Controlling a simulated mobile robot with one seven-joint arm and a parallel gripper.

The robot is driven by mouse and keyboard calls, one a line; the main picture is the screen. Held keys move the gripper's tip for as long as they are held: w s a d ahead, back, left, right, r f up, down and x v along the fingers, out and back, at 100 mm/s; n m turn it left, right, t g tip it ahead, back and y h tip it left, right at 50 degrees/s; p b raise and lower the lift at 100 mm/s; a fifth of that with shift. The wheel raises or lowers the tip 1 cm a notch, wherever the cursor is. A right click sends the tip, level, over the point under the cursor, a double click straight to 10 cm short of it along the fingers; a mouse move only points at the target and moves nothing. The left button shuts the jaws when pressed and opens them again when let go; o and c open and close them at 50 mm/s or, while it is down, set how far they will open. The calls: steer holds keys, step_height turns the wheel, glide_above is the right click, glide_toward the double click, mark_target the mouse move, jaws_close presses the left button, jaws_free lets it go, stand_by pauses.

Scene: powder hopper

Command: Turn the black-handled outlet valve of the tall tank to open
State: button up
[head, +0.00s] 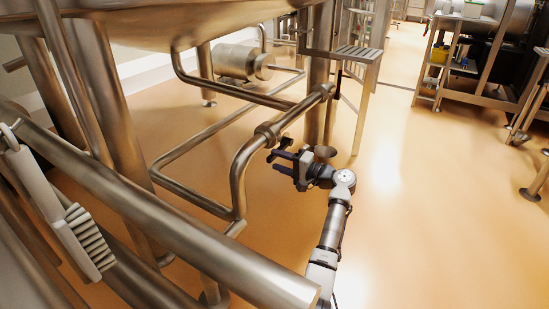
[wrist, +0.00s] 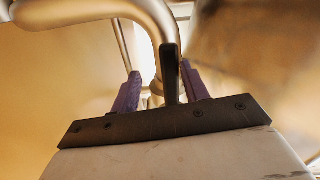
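The black valve handle (wrist: 171,72) shows in the wrist view as a dark upright bar below a bent steel pipe. It appears between my gripper's two purple fingers (wrist: 160,88), nearer the right one. The fingers stand apart, with a clear gap at the left; contact on the right is unclear. In the head view my gripper (head: 275,162) is beside the steel outlet pipe (head: 240,170), just below its clamp joint (head: 268,133). A small dark piece (head: 286,142) there looks like the handle. The tall tank (head: 180,20) is above, mostly out of frame.
A thick steel rail (head: 160,215) crosses the near left, with a white brush (head: 75,230) hanging by it. Another dark lever (head: 338,84) sits at the pipe's far end. A metal step (head: 358,53) stands behind.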

steer(key=p+v, duration=0.2)
steer(key=v, duration=0.9)
steer(key=shift+d, duration=0.3)
